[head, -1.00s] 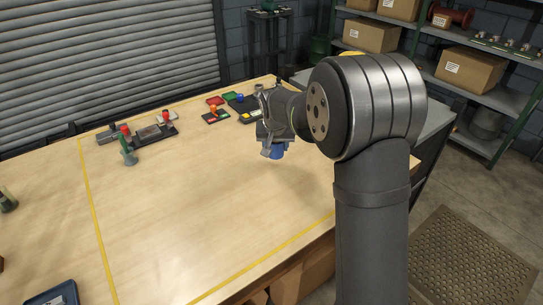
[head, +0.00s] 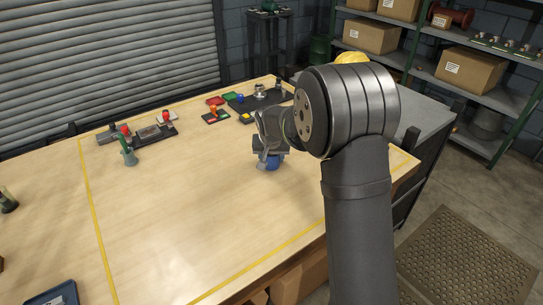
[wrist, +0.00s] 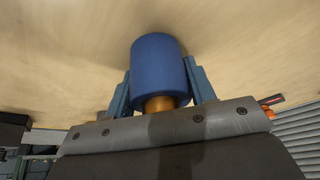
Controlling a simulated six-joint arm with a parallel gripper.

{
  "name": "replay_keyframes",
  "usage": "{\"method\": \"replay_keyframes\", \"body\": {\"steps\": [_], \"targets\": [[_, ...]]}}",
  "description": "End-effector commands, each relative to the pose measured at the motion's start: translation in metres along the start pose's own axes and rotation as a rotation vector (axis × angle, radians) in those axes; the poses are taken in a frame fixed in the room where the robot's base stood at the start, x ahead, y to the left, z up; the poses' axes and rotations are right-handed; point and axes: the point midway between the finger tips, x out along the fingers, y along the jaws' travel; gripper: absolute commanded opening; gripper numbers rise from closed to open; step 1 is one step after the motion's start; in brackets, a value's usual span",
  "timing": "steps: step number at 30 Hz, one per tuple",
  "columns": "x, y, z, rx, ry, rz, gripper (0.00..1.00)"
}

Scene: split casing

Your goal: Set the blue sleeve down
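The blue sleeve (wrist: 158,72) is a short cylinder between the two fingers of my gripper (wrist: 160,88) in the wrist view. A brass-coloured part (wrist: 158,104) shows at its near end. In the head view the sleeve (head: 273,163) shows partly below my gripper (head: 268,160), close to the bare wooden table (head: 190,210). My gripper is shut on the sleeve. Whether the sleeve touches the table is hard to tell.
Behind my gripper a dark plate (head: 272,98) holds a metal part. A grey fixture (head: 152,134) and a holder with red and green handles (head: 129,157) are at the left. The middle and front of the table are clear.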

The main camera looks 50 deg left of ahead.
Motion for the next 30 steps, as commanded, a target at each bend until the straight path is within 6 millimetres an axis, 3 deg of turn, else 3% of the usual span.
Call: {"method": "replay_keyframes", "body": {"steps": [1, 3, 14, 17, 30], "targets": [[0.0, 0.0, 0.0, 0.0, -0.001, 0.0, 0.6], [0.0, 0.0, 0.0, 0.0, -0.001, 0.0, 0.7], [-0.006, 0.0, -0.002, 0.0, 0.001, 0.0, 0.7], [-0.018, 0.0, -0.002, 0.0, 0.002, 0.0, 0.7], [-0.104, 0.0, -0.002, 0.001, 0.002, 0.0, 0.7]]}}
